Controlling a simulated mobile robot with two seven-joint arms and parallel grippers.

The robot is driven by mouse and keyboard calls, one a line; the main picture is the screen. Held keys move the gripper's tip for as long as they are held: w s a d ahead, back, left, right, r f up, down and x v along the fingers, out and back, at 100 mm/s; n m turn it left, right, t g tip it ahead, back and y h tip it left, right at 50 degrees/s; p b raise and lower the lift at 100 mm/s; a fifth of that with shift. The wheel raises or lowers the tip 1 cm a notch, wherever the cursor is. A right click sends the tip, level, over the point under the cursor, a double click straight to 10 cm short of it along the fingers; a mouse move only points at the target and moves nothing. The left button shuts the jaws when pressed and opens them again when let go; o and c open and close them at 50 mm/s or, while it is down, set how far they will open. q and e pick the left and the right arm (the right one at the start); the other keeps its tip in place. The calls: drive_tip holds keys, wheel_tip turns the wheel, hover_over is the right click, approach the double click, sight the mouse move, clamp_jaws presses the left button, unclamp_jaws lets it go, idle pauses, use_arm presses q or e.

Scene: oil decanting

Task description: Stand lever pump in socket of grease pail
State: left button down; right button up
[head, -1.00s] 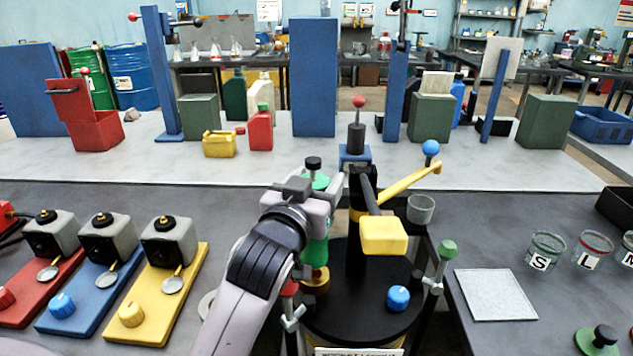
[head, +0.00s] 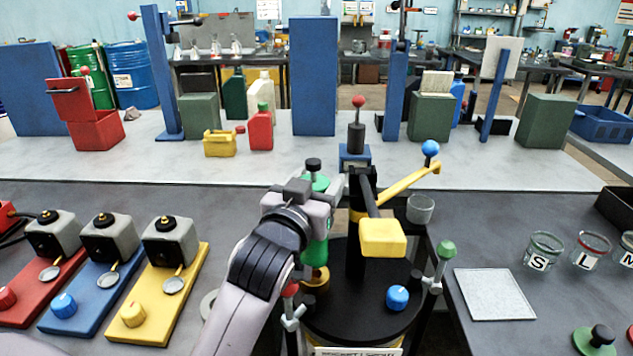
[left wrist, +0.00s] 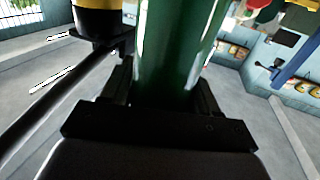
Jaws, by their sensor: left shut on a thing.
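My left gripper (head: 318,222) is shut on a green cylinder (head: 315,251) with a black knob on top. The cylinder looks upright and fills the jaws in the left wrist view (left wrist: 178,50). Its lower end is just above or at a brass ring socket (head: 316,281) on the black lid (head: 345,318) of the grease pail; the exact contact is unclear. Beside it, a black post (head: 355,262) with a yellow lever (head: 405,182) tipped by a blue ball rises over the lid. I cannot tell whether post and cylinder are joined. My right gripper is out of view.
A yellow block (head: 383,238) on a black arm juts over the lid, close right of my gripper. A blue knob (head: 397,297) sits on the lid; a green-knobbed clamp (head: 441,264) is at its right. A clear cup (head: 420,208) stands behind. A white pad (head: 494,294) lies right.

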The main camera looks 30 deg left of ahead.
use_arm(q)
drive_tip(key=shift+f+b, duration=0.85)
drive_tip(key=shift+f, duration=0.5)
drive_tip(key=shift+r, duration=0.2)
drive_tip(key=shift+r+p, duration=0.9)
drive_tip(key=shift+p, duration=1)
idle(1.2)
drive_tip(key=shift+f+b, duration=0.65)
drive_tip(key=shift+f, duration=0.45)
drive_tip(key=shift+c, duration=1.3)
unclamp_jaws()
drive_tip(key=shift+o, duration=0.4)
drive_tip(key=shift+f, duration=0.1)
